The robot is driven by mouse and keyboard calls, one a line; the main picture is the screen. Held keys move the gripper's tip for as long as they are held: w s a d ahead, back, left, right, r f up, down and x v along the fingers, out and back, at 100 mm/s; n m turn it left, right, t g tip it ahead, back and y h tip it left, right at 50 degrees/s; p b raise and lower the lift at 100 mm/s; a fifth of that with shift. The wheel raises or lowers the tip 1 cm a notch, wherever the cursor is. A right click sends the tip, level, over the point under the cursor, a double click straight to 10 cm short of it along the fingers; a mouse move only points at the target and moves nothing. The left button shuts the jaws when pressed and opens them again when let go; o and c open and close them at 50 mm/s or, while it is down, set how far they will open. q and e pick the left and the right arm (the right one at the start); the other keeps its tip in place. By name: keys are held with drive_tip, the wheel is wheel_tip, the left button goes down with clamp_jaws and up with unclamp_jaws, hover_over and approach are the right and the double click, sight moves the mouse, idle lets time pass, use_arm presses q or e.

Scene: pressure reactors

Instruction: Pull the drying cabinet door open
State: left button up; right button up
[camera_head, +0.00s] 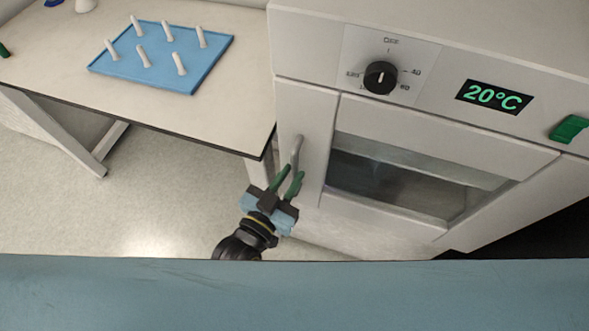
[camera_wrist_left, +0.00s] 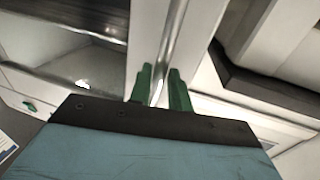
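The drying cabinet (camera_head: 304,115) is white, and its door with a dark window (camera_head: 395,185) looks shut. A grey vertical handle (camera_head: 297,150) stands on the door's left side. It also shows in the wrist view as a long bar (camera_wrist_left: 176,40). My left gripper (camera_head: 288,176) is at the handle's lower end, its green fingers to either side of the bar. In the wrist view the fingers (camera_wrist_left: 162,76) stand apart with the bar lined up between them. A gap seems to show beside the bar; contact is not clear. My right gripper is not in view.
The cabinet front has a black dial (camera_head: 381,77), a display (camera_head: 494,97) reading 20°C and a green switch (camera_head: 569,128). A table (camera_head: 60,75) with a blue peg rack (camera_head: 165,65) stands at left, its edge close to my left gripper. Open floor lies below.

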use_arm(q)
drive_tip(key=shift+x, duration=1.1)
clamp_jaws()
drive_tip(key=shift+s, duration=0.15)
